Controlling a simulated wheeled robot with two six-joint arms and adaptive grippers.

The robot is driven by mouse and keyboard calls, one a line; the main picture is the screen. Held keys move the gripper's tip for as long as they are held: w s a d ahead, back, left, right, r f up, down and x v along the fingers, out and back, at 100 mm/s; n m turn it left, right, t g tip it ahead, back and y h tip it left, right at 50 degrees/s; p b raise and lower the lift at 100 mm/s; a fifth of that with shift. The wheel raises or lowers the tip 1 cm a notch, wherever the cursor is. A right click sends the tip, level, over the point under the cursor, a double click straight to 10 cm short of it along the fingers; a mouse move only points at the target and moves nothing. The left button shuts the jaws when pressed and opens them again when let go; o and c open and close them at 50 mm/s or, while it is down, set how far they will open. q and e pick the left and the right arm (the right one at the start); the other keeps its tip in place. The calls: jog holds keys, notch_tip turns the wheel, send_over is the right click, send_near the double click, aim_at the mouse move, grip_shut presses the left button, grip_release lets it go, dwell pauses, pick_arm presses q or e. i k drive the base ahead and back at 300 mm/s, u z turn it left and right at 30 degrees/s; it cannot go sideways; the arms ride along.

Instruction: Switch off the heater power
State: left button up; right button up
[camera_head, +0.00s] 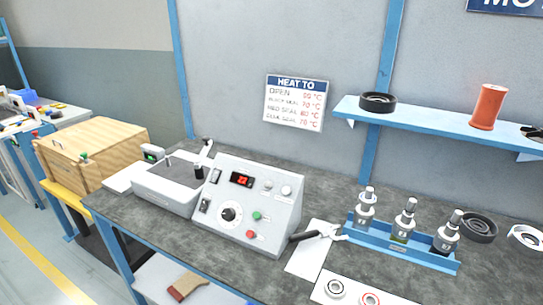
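A light grey control box (285,225) with a sloped front stands on the bench. Labels and switch positions are too small to read. A grey heater unit (165,195) with a dark top and an upright arm adjoins the box on the left. Neither of my grippers is in view.
A blue rack (400,248) holds three metal tools. Bearing rings lie at the right and front. A wooden crate (95,152) stands left. A shelf (440,124) overhangs the right.

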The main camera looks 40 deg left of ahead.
aim_at(205, 202)
jog(key=u, duration=1.45)
jog(key=k, duration=0.65)
jog(key=u, duration=0.15)
jog(key=i, duration=1.3)
jog(key=z, duration=0.6)
